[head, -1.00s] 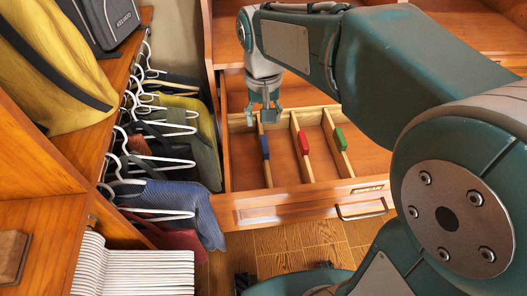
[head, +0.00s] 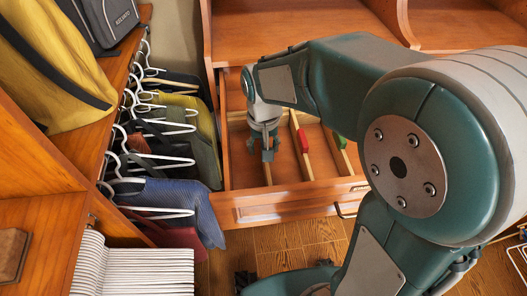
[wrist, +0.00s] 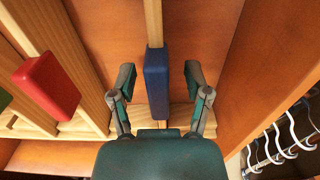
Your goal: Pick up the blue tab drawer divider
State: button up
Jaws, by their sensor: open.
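The blue tab drawer divider shows in the wrist view as a blue tab (wrist: 157,88) on a light wooden strip. In the head view its bare wooden strip (head: 267,174) shows below my gripper, which hides most or all of the tab. My gripper (head: 267,148) points down over the open drawer. In the wrist view my open gripper (wrist: 160,78) has one finger on each side of the blue tab, with a visible gap on both sides.
The red tab divider (head: 304,145) and green tab divider (head: 341,140) stand to the right in the open drawer (head: 290,205). Clothes on white hangers (head: 165,190) hang close on the left. The cabinet (head: 300,30) rises behind the drawer.

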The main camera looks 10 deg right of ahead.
grip_shut()
